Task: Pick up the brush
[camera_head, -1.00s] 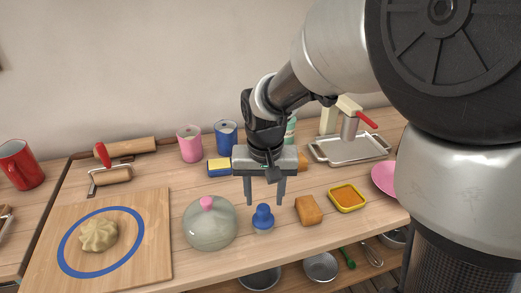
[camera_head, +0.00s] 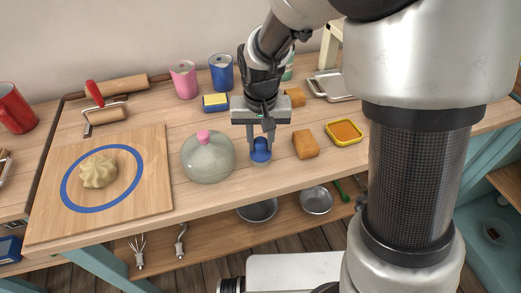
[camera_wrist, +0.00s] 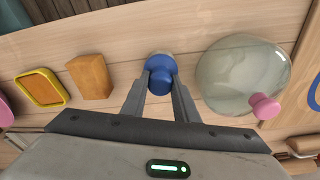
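The brush (camera_head: 261,151) is a short round thing with a blue knob handle and a pale base. It stands upright on the wooden table between the glass dome and an orange-brown block. My gripper (camera_head: 260,141) points down over it. In the wrist view, the brush (camera_wrist: 161,75) shows its blue knob between my two fingertips (camera_wrist: 161,84), which press close on both sides of it. The gripper looks shut on the knob. The base of the brush still appears to rest on the table.
A glass dome with a pink knob (camera_head: 209,164) stands close left, and the orange-brown block (camera_head: 305,145) close right. A yellow-rimmed tray (camera_head: 344,132) lies farther right. A cutting board (camera_head: 146,190) with dough is at the left. A sponge (camera_head: 215,102) and cups stand behind.

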